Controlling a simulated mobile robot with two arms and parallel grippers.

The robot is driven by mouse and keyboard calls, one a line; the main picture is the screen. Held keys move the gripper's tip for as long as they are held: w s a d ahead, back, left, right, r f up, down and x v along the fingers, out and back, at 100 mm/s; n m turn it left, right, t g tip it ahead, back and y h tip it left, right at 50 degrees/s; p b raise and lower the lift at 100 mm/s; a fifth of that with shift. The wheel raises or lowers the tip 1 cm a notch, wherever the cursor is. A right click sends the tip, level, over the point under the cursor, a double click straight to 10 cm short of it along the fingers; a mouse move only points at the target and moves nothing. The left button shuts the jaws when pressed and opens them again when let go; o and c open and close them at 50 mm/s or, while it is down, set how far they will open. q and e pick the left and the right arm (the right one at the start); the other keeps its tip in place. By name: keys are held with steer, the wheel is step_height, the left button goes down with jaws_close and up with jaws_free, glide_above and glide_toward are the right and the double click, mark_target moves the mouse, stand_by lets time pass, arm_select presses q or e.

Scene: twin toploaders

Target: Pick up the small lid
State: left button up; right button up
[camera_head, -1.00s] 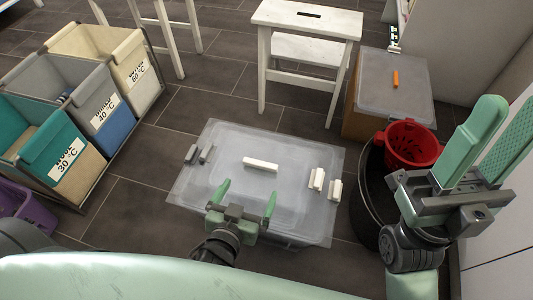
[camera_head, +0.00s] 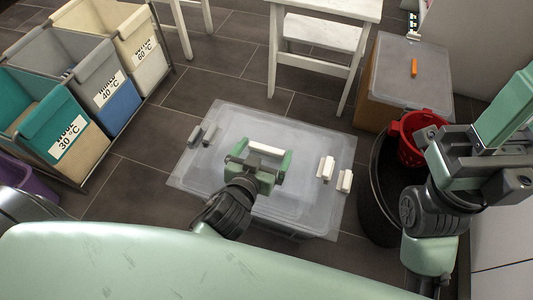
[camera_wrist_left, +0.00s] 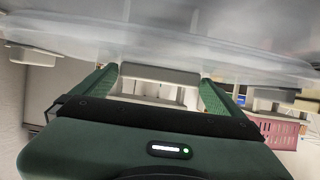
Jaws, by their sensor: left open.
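A large translucent lid (camera_head: 215,170) with a white bar handle (camera_head: 266,148) lies on a clear box on the floor. A smaller grey lid (camera_head: 395,62) with an orange handle (camera_head: 414,68) lies on a brown box at the back right. I cannot tell for sure which is the small lid. My left gripper (camera_head: 264,154) is open at the white handle, one finger at each end. In the left wrist view the handle (camera_wrist_left: 160,75) shows between the fingers, with the lid's underside or edge above. My right gripper (camera_head: 508,130) is at the right edge, partly cut off.
White clips (camera_head: 326,168) and grey clips (camera_head: 209,135) sit on the lid's sides. A black bin (camera_head: 377,205) with a red basket (camera_head: 415,140) stands to the right. Laundry bins (camera_head: 60,130) stand left. A white step stool (camera_head: 325,30) is behind.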

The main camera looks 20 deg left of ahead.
arm_select(q)
steer(key=c, duration=1.2)
steer(key=shift+r, duration=0.15)
